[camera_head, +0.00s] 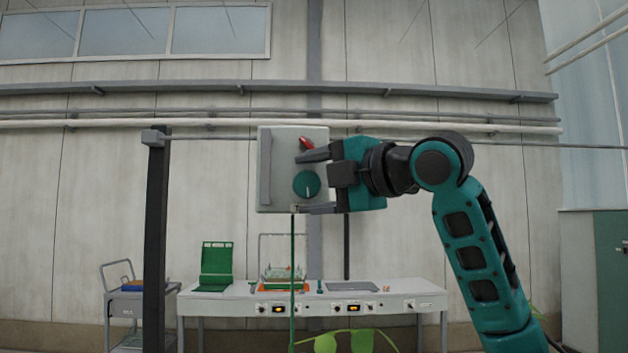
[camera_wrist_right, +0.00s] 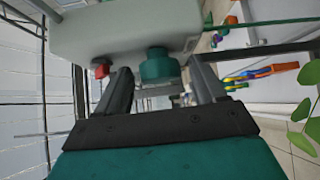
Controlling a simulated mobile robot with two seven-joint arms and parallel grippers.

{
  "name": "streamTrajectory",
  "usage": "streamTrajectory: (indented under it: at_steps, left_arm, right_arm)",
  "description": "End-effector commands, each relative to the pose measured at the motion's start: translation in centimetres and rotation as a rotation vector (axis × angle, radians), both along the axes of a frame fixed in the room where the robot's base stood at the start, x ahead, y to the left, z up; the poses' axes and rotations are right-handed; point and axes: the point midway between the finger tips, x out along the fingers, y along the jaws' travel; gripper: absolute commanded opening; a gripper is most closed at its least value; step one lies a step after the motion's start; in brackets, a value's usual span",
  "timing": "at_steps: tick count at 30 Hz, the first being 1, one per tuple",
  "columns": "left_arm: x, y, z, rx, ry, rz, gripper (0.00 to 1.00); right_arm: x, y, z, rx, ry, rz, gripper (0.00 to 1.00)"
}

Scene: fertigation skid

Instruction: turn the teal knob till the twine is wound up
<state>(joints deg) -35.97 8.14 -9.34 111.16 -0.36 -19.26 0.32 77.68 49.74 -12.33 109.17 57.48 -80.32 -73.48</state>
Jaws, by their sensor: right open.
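The teal knob (camera_head: 307,184) sits on the front of a pale grey box (camera_head: 279,150). A white mark on the knob points roughly straight down. A green twine (camera_head: 292,262) hangs from the underside of the box and runs down out of the picture. My right gripper (camera_head: 308,182) is open, one finger above the knob and one below it. In the right wrist view the knob (camera_wrist_right: 158,66) shows between the two spread fingers (camera_wrist_right: 160,82), with a gap on both sides. My left gripper is not in view.
A red part (camera_head: 306,143) sits on the box just above my upper finger. A dark post (camera_head: 157,240) stands to the left. Behind are a white bench (camera_head: 230,304) with a green case (camera_head: 216,266), and a cart (camera_head: 127,305). Leaves (camera_head: 350,342) show at the bottom.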

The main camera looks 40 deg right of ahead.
Motion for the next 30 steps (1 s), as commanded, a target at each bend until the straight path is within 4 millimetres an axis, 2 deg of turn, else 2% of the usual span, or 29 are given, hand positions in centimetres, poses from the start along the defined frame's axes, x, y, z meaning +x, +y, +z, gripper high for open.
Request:
streamTrajectory:
  at_steps: [8,25,30]
  left_arm:
    - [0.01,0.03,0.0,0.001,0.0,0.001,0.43]
    - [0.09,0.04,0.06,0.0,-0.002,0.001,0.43]
    - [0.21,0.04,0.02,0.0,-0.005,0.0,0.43]
  right_arm:
    - [0.14,0.03,-0.05,0.0,0.001,0.0,0.7]
    - [0.11,0.01,-0.05,0.0,0.001,0.0,0.15]
    - [0.11,0.01,-0.13,0.006,-0.002,0.0,0.15]
